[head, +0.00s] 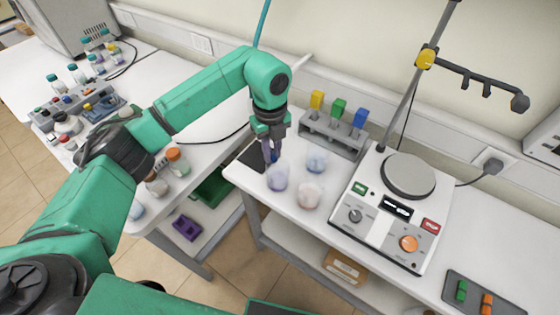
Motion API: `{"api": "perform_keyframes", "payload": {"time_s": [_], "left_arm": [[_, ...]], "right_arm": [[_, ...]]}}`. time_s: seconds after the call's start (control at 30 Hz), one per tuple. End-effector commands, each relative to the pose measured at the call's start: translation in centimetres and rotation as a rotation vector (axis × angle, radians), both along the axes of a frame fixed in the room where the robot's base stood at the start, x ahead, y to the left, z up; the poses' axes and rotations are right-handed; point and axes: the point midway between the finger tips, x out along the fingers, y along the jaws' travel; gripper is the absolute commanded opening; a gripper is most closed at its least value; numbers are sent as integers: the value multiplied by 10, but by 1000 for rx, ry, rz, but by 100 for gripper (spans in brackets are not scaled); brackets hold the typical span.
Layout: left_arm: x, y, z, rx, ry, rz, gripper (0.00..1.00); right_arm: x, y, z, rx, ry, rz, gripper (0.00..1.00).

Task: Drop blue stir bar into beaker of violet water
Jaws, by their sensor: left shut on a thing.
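My left gripper (271,152) points down just above and behind the beaker of violet water (278,180) on the white bench. It is shut on a small blue thing, the blue stir bar (275,156), which shows only in part between the fingers. The fingertips overlap the beaker's back rim in the picture, so I cannot tell whether the bar is inside the rim. The beaker stands upright. My right gripper is not in view.
A beaker of blue liquid (316,158) and one of pinkish liquid (309,194) stand close by. A hotplate stirrer (393,207) with a tall rod is to the right. A grey rack (331,133) is behind. A dark tray (470,306) holds green and orange bars.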

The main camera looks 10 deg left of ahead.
Motion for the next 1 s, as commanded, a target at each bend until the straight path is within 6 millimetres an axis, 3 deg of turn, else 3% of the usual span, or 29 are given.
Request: {"api": "perform_keyframes", "payload": {"time_s": [0.17,0.57,0.83,0.87,0.93,1.0], "left_arm": [[1,-2,0,0,4,125,0],[1,-2,-54,-1,4,121,0],[1,-2,-56,1,4,120,0],[1,-2,-56,1,4,120,25],[1,-2,-56,1,4,120,51],[1,-2,-56,1,4,120,56]], "right_arm": [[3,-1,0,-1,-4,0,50],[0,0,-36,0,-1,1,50],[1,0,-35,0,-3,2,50],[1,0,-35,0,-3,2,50],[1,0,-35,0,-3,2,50],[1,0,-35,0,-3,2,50]]}}
